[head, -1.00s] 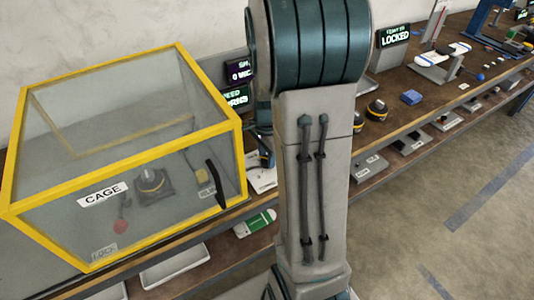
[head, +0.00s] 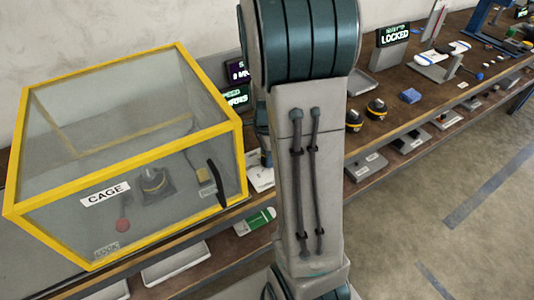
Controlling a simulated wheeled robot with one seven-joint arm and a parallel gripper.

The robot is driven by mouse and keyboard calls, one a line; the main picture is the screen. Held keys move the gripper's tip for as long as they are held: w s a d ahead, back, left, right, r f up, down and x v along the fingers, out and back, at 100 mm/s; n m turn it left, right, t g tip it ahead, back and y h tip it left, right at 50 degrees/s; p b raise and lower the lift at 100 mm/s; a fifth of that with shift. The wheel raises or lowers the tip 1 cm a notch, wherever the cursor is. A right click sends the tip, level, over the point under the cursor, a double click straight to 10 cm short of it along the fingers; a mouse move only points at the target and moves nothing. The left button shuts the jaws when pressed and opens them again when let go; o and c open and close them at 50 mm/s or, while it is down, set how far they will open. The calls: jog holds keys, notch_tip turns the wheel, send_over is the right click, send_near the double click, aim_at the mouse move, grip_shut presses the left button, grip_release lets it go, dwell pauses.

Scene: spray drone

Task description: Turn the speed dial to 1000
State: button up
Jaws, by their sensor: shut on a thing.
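A display with green lettering that seems to read SPEED (head: 236,97) stands behind the right end of the cage, partly covered by my arm (head: 310,180). Its number is too small and blurred to read. The speed dial does not show; my arm may hide it. My gripper does not show either, so I cannot see how it stands to the dial.
A clear cage with yellow edges (head: 125,82) fills the left of the bench, close to my arm. A purple-lettered display (head: 238,70) stands above the speed display.

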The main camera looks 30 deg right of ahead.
jog(key=o, duration=1)
jog(key=shift+r, duration=0.1)
notch_tip(320, 180, up, 14)
jog(key=shift+f+p, duration=0.15)
jog(key=shift+p, duration=0.2)
